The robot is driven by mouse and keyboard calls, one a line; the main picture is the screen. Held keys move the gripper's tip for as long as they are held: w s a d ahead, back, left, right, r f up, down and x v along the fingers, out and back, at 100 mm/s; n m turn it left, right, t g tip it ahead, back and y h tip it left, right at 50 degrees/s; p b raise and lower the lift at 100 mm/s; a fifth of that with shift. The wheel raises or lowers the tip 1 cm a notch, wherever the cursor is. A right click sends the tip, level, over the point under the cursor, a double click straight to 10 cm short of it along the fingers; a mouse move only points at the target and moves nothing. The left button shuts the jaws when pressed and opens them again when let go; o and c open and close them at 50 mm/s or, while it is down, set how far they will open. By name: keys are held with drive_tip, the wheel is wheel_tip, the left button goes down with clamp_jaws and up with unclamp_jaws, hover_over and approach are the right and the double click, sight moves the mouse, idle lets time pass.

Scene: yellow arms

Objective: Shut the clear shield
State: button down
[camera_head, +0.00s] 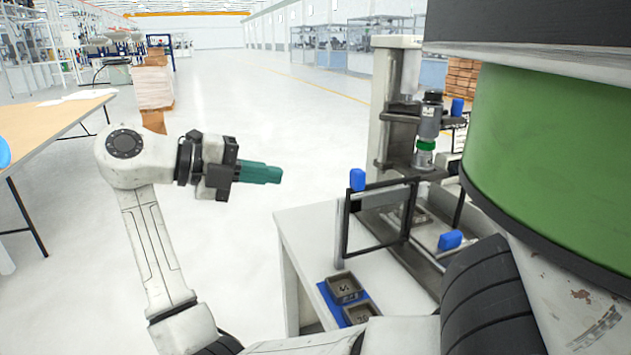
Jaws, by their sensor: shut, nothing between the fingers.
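The clear shield (378,217) is a see-through pane in a dark frame on the press (398,120) at the right. The pane stands out to the left of the press, over the white table, with a blue block (357,180) at its upper left corner. It looks swung open, though its hinge is hard to make out. My gripper (272,174) has green fingers, shut and empty, pointing right. It is in the air left of the shield, with a clear gap between them.
The white table (300,230) carries the press and a blue mat (329,299) with dark square trays. More blue blocks (450,240) sit on the press frame. My green body covers the right side. A wooden-topped table (45,125) stands at the left. The floor between is open.

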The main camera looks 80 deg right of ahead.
sight(353, 179)
drive_tip(key=p+x, duration=0.1)
drive_tip(key=x, duration=0.3)
drive_tip(key=r+x, duration=0.1)
drive_tip(key=x, duration=0.4)
drive_tip(key=p+x, duration=0.1)
drive_tip(key=x, duration=0.3)
drive_tip(key=shift+s+d+p, duration=0.2)
drive_tip(key=shift+s+p, duration=0.1)
drive_tip(key=shift+s, duration=0.15)
drive_tip(key=shift+s+d, duration=0.1)
drive_tip(key=shift+s, duration=0.1)
drive_tip(key=s+d+b, duration=0.2)
drive_tip(key=s+d, duration=0.2)
drive_tip(key=s, duration=0.4)
drive_tip(key=s+d+b, duration=0.3)
drive_tip(key=s+d, duration=0.1)
drive_tip(key=s, duration=0.3)
drive_tip(key=shift+s, duration=0.35)
